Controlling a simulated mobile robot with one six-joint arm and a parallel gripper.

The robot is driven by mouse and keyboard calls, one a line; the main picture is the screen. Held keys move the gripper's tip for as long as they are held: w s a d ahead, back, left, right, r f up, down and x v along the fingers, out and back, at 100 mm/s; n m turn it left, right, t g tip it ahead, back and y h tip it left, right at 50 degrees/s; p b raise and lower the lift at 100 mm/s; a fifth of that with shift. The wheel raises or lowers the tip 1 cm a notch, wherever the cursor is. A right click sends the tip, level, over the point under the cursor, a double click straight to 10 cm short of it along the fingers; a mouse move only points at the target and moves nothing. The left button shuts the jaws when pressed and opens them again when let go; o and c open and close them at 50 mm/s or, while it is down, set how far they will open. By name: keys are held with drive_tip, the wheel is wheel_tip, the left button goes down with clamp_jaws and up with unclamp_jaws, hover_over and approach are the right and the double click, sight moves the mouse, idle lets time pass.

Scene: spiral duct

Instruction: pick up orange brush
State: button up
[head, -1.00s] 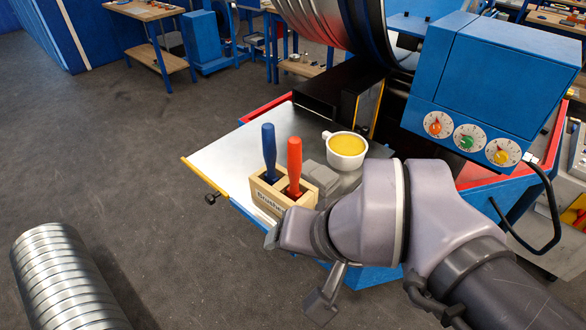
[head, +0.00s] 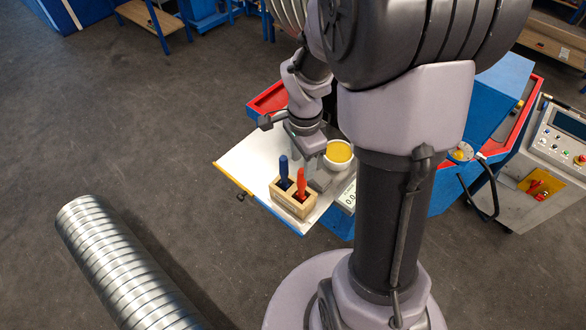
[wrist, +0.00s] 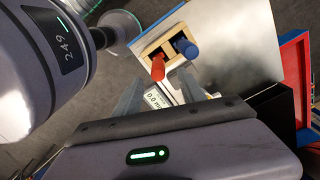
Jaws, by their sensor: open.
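The orange brush (head: 301,182) stands upright in the right slot of a wooden holder (head: 293,205) at the tray's front corner. A blue brush (head: 283,168) stands in the left slot. In the wrist view the orange brush (wrist: 158,67) is just beyond the fingertips, roughly between them in the picture. The blue brush (wrist: 187,48) is to its right. My gripper (wrist: 160,88) is open and empty. In the head view my gripper (head: 308,156) hangs over the tray behind the holder, apart from the brushes. Its fingertips are partly unclear there.
A white cup with yellow content (head: 338,154) stands close right of my gripper. A small display device (head: 347,196) lies right of the holder. The metal tray (head: 245,160) is bare on its left. A spiral duct (head: 120,260) lies on the floor.

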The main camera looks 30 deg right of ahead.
sight(302, 181)
wheel_tip(302, 181, down, 9)
drive_tip(key=shift+s+r+p, duration=0.1)
drive_tip(key=shift+r+p, duration=0.1)
drive_tip(key=shift+p, duration=0.1)
drive_tip(key=shift+s+a, duration=0.1)
drive_tip(key=shift+s, duration=0.05)
drive_tip(key=c, duration=0.5)
clamp_jaws()
